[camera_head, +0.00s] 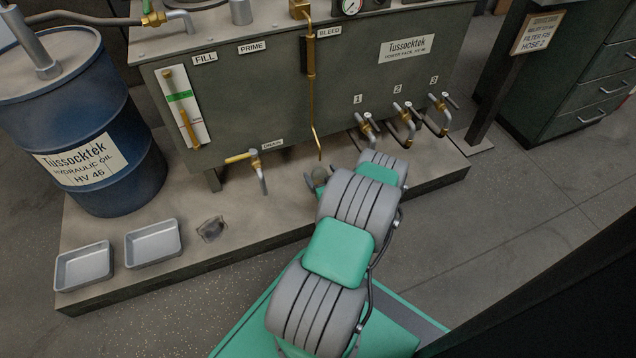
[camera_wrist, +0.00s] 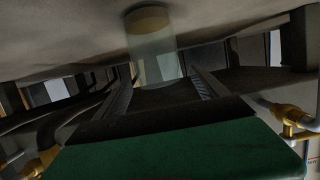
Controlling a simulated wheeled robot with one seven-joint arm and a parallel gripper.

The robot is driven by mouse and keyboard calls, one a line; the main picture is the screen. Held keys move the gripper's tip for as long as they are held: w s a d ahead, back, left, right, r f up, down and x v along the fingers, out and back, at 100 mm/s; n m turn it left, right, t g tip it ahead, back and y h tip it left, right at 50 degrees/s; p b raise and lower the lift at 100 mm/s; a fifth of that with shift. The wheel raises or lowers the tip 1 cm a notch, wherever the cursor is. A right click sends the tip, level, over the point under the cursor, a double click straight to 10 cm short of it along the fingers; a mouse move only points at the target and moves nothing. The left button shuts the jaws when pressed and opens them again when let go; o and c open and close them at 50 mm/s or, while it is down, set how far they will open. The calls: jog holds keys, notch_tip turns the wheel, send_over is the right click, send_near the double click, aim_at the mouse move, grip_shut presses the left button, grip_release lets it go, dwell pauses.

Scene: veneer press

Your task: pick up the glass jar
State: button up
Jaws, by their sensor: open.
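The glass jar (camera_wrist: 150,50) is a clear, pale greenish cylinder with a tan band at one end. In the wrist view it shows at the top middle, against the pale surface. My gripper (camera_wrist: 162,70) is open, with one dark finger on each side of the jar's near part. I see no finger clearly touching it. In the head view my gripper (camera_head: 317,182) is low over the plinth, just below the end of the brass bleed pipe (camera_head: 314,115). The jar (camera_head: 320,172) is small there and partly hidden by my gripper and arm.
The oil power pack (camera_head: 340,75) stands behind on a plinth (camera_head: 110,232). Its drain tap (camera_head: 245,158) and numbered valves (camera_head: 405,115) stick out on either side of my arm. Two metal trays (camera_head: 153,243) and a dark rag (camera_head: 211,228) lie left, by a blue drum (camera_head: 85,110).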

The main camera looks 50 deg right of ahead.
aim_at(317, 169)
jog(key=x, duration=0.1)
jog(key=b+x, duration=0.1)
jog(key=x, duration=0.1)
jog(key=shift+w+f+b, duration=0.2)
jog(key=shift+f+b, duration=0.1)
jog(key=shift+f, duration=0.15)
jog(key=shift+w+d+r, duration=0.1)
jog(key=shift+w+d, duration=0.05)
jog(key=shift+w, duration=0.1)
jog(key=shift+c, duration=0.4)
jog(key=shift+r, duration=0.1)
jog(key=c, duration=1.7)
